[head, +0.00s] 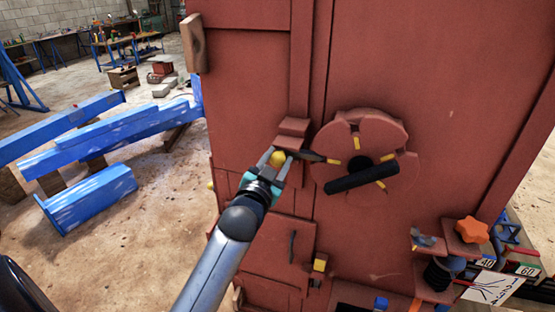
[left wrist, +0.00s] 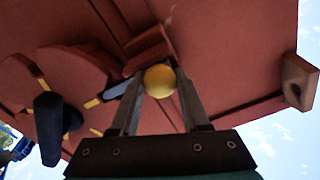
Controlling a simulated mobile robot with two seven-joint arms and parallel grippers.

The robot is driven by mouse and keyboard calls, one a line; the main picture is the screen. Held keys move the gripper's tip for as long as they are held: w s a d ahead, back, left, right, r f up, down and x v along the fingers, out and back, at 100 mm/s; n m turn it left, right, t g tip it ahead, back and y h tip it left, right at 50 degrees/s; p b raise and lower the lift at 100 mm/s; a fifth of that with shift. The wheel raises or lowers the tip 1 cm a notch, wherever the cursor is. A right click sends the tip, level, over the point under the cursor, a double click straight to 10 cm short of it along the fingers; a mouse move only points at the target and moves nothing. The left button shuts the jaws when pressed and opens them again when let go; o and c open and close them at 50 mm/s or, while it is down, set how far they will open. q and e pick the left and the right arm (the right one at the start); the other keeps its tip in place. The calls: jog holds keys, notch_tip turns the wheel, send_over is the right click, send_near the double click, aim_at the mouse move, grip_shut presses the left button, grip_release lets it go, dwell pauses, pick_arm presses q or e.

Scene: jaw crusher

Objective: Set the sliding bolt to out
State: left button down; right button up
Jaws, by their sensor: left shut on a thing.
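The sliding bolt shows as a yellow ball knob (head: 278,158) and a dark rod (head: 312,156) beside a red block on the red machine's front. The rod points right toward a notched red disc (head: 396,130), which has yellow marks and a black bar (head: 352,181) across it. I cannot tell whether the rod tip sits in a notch. My left gripper (head: 279,162) is shut on the knob. In the left wrist view the knob (left wrist: 160,80) sits between the two fingers. My right gripper is not in view.
An orange star knob (head: 472,230) and a small shelf stand at the lower right. A small hatch with a dark handle (head: 292,247) is below the bolt. Blue beams (head: 90,130) lie on the floor at left. A wooden block (head: 194,43) juts from the machine's upper left edge.

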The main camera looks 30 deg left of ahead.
pick_arm(q)
jog(key=a, duration=0.2)
jog(key=s+a+p, duration=0.1)
jog(key=a, duration=0.1)
jog(key=shift+a, duration=0.1)
dwell(0.3)
jog(key=shift+c, duration=1.9)
grip_release()
jog(key=shift+a, duration=0.15)
jog(key=b+v, duration=0.1)
jog(key=v, duration=1.4)
